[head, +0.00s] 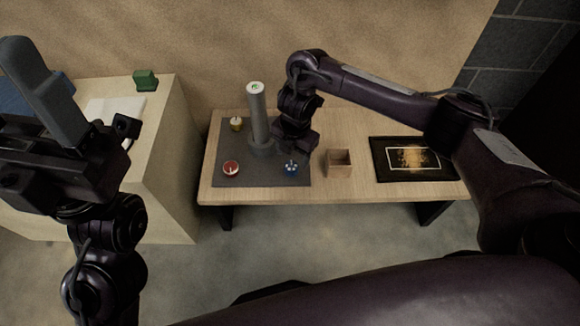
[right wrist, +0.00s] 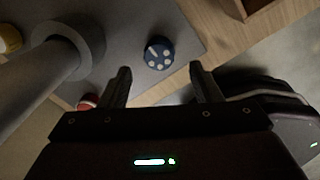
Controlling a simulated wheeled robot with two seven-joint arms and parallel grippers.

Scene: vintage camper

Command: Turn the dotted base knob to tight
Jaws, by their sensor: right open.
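The dotted knob is blue with white dots and a white pointer mark; it sits at the front right of the dark grey base plate (head: 262,180) in the head view (head: 291,169). It also shows in the right wrist view (right wrist: 158,54), ahead of my right gripper (right wrist: 163,82), whose two fingers are apart with nothing between them. In the head view the right gripper (head: 297,146) hangs just behind the knob. A grey post (head: 258,115) rises from the plate. My left gripper (head: 40,80) is raised at the far left, its jaw state unclear.
A red knob (head: 231,168) and a yellow knob (head: 236,124) sit on the same plate. A small open wooden box (head: 339,163) stands right of the plate, and a black framed picture (head: 411,160) lies further right. A green block (head: 145,79) is on the left cabinet.

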